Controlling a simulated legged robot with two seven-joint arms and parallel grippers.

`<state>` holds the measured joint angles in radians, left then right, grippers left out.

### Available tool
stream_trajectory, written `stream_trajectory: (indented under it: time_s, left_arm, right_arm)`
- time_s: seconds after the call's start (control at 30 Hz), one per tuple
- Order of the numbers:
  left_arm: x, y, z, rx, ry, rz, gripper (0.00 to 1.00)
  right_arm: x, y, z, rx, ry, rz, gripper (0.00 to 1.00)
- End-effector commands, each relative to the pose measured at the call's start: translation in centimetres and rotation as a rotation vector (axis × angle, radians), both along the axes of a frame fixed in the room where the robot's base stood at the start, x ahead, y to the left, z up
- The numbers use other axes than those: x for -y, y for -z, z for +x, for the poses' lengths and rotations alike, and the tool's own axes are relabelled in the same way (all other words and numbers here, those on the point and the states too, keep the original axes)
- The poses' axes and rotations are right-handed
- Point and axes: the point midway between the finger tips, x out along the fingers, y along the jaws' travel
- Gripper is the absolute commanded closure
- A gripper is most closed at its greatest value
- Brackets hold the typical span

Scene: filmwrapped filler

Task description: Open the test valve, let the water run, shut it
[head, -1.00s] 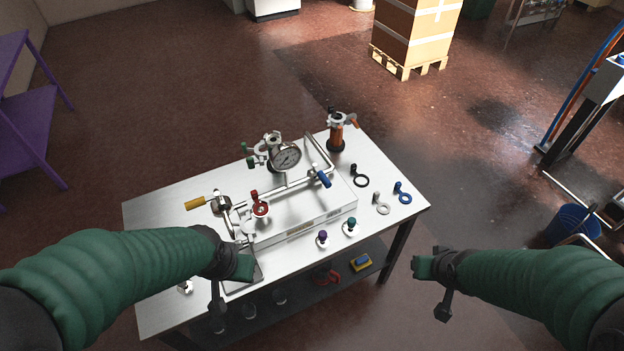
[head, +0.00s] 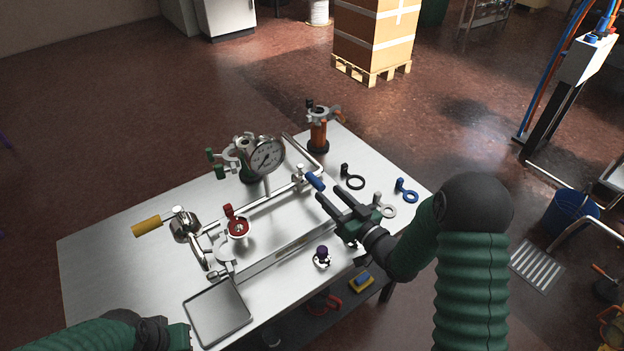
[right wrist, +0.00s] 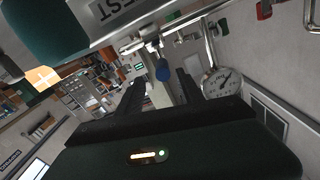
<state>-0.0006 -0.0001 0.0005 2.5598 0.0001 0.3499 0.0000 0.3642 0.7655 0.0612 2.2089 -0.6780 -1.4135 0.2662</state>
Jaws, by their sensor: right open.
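A steel pipe rig stands on the table, with a blue-handled valve (head: 315,181) on its right, a red handwheel (head: 237,227) in the middle and a yellow-handled valve (head: 147,225) on the left. A dial gauge (head: 267,157) rises behind. My right gripper (head: 330,192) is open and empty, fingertips just short of the blue handle. In the right wrist view the blue handle (right wrist: 163,72) shows beyond and between the fingers, and a plate with partly cut-off letters "EST" (right wrist: 115,10) is above. My left gripper (head: 180,335) is at the bottom left edge; its fingers are not clear.
A shallow grey tray (head: 196,325) lies at the table's front. The table's left part is clear.

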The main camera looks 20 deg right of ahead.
Motion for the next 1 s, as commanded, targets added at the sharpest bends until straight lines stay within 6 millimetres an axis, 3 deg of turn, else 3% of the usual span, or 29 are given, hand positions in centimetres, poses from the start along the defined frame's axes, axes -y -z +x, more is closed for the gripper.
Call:
stream_trajectory:
  time_s: [0.1, 0.3, 0.43, 0.7, 1.0]
  left_arm:
    - [0.0, 0.2, 0.0, 0.000, -0.001, 0.000, 1.00]
    - [0.0, 0.5, 0.0, 0.000, -0.001, 0.000, 1.00]
    - [0.0, 0.5, 0.0, 0.000, -0.001, 0.000, 1.00]
    - [0.0, 0.5, 0.0, 0.000, -0.001, 0.000, 1.00]
    - [0.0, 0.5, 0.0, 0.000, -0.001, 0.000, 1.00]
  right_arm:
    - [-1.2, 0.0, 2.9, 0.003, -0.004, 0.001, 0.56]
    - [-2.2, 0.1, 6.7, 0.001, -0.001, 0.003, 0.56]
    - [-2.5, 0.1, 7.8, 0.000, 0.000, 0.003, 0.56]
    - [-2.8, 0.0, 8.0, 0.000, 0.000, 0.001, 0.56]
    - [-2.7, 0.0, 8.0, 0.000, -0.001, 0.002, 0.95]
